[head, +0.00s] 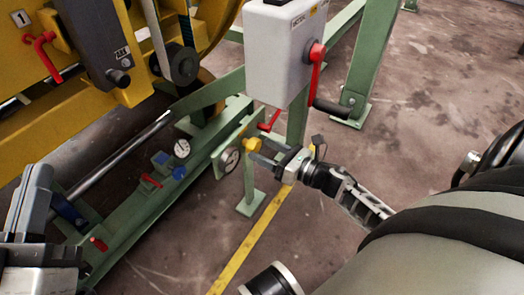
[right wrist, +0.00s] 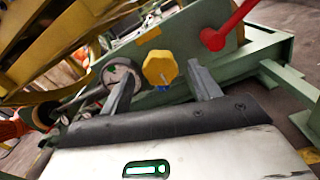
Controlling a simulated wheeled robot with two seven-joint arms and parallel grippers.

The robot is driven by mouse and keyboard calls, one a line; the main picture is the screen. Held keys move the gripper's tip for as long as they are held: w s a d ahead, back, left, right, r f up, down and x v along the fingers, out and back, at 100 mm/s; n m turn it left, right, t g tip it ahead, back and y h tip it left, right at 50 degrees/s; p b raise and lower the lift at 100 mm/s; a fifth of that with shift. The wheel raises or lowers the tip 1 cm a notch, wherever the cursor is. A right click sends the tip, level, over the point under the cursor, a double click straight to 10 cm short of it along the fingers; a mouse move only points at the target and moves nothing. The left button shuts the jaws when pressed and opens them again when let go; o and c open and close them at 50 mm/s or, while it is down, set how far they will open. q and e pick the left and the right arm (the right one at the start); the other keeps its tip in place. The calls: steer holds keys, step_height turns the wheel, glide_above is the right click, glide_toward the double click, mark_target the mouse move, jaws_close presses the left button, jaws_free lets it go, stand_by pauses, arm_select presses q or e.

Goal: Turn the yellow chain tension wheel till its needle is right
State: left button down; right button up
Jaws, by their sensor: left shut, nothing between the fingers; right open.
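The yellow chain tension wheel (head: 252,144) is a small knob on the green frame. It also shows in the right wrist view (right wrist: 160,68), between the two finger tips and a little beyond them. My right gripper (head: 259,150) is open around the line to the wheel; I cannot tell whether a finger touches it. A round white gauge (head: 229,159) sits just left of the wheel. In the right wrist view the gauge (right wrist: 121,73) is partly hidden by the left finger, and its needle is too small to read. My left gripper (head: 36,190) is shut and empty at the left edge.
A grey box (head: 284,50) with a red crank (head: 316,72) stands above my right gripper. A second gauge (head: 182,148), blue parts and a red lever (head: 150,180) sit on the green base to the left. Open floor (head: 420,110) lies to the right.

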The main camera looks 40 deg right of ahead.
arm_select(q)
steer(key=shift+r+m+h, duration=0.3)
steer(key=shift+m, duration=0.1)
arm_select(e)
steer(key=shift+x, duration=0.75)
steer(key=c, duration=1)
steer(key=shift+o, duration=0.2)
